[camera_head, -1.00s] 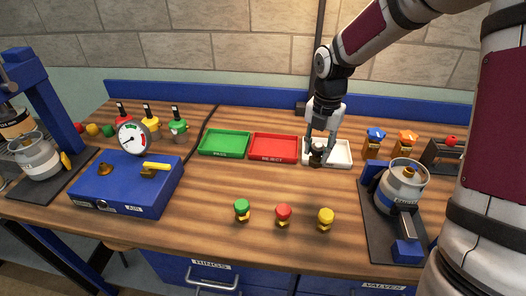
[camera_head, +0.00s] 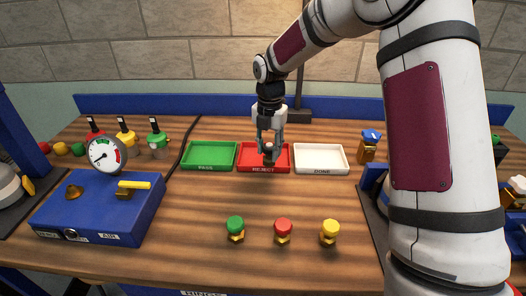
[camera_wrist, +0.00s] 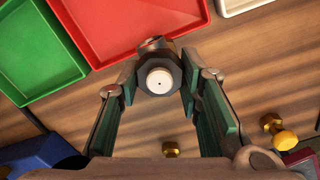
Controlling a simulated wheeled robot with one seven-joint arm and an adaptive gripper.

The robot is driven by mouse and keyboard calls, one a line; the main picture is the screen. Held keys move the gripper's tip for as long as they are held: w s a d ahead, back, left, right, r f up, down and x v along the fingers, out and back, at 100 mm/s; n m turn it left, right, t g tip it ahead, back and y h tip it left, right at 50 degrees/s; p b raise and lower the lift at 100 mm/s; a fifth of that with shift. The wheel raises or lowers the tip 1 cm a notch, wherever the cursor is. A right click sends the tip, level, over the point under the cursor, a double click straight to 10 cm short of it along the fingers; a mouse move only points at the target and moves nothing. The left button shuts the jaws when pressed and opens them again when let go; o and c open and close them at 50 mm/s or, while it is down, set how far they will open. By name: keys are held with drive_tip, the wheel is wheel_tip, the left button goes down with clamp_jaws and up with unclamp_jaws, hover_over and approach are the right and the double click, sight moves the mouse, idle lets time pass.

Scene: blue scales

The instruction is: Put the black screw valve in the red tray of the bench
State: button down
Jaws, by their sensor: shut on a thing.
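The black screw valve (camera_wrist: 160,80) is held between the two fingers of my gripper (camera_wrist: 160,84). In the wrist view it shows as a dark faceted body with a pale round end facing the camera. In the head view my gripper (camera_head: 269,155) hangs over the red tray (camera_head: 264,170), labelled REJECT, and mostly hides the valve. In the wrist view the valve overlaps the near edge of the red tray (camera_wrist: 105,30). I cannot tell its exact height above the tray.
The green PASS tray (camera_head: 209,155) adjoins on the left and the white DONE tray (camera_head: 320,158) on the right. Green (camera_head: 235,226), red (camera_head: 283,228) and yellow (camera_head: 329,230) knobbed valves stand in front. A blue gauge box (camera_head: 98,207) is at left.

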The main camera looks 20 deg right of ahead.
sight(263, 151)
drive_tip(key=w, duration=0.4)
drive_tip(key=shift+w+a+f, duration=0.15)
drive_tip(key=shift+a+f, duration=0.05)
drive_tip(key=shift+f, duration=1.75)
drive_tip(key=shift+f, duration=0.1)
drive_tip(key=c, duration=1.1)
unclamp_jaws()
